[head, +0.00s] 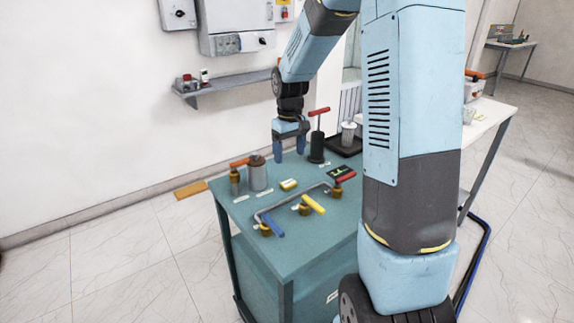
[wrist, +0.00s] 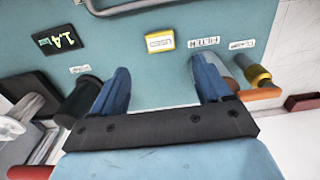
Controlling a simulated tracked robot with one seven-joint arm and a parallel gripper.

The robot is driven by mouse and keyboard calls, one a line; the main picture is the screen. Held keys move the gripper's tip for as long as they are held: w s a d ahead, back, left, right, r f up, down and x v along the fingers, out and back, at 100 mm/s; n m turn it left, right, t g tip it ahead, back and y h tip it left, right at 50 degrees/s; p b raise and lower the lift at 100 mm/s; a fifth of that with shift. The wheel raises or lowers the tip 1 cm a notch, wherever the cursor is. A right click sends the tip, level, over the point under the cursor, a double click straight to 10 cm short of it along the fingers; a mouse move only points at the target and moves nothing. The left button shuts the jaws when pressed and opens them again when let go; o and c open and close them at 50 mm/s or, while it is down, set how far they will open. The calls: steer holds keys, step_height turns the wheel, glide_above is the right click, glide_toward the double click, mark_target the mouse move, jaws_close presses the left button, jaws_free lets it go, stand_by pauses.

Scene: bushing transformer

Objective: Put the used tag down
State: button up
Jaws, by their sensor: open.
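A small yellow tag with a pale face and blurred lettering (wrist: 160,41) lies flat on the teal bench top; I take it for the used tag. In the head view, the tag (head: 288,185) sits near the middle of the bench, between the grey canister and the grey bent bar. My gripper (head: 290,154) points down over the back part of the bench, with its two blue fingers apart. In the wrist view, nothing shows between the fingers (wrist: 162,66) but bare bench, and the tag lies beyond the fingertips, apart from them.
A grey canister (head: 257,178) and an orange-handled valve (head: 235,178) stand left of the gripper. A black cylinder with a red T-handle (head: 317,147) stands close on its right. Blue-handled (head: 271,226) and yellow-handled (head: 311,204) valves stand nearer. A black tag (wrist: 58,39) lies at left.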

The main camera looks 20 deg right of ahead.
steer(key=s+r+m+t, duration=0.2)
steer(key=s+r+t, duration=0.1)
steer(key=s+r, duration=1.05)
steer(key=s+r+m+t, duration=0.1)
steer(key=s+r, duration=0.3)
steer(key=s, duration=1)
steer(key=shift+s+a+m+t, duration=0.3)
steer(key=shift+a+t, duration=0.15)
steer(key=shift+t, duration=0.35)
steer(key=shift+w, duration=0.1)
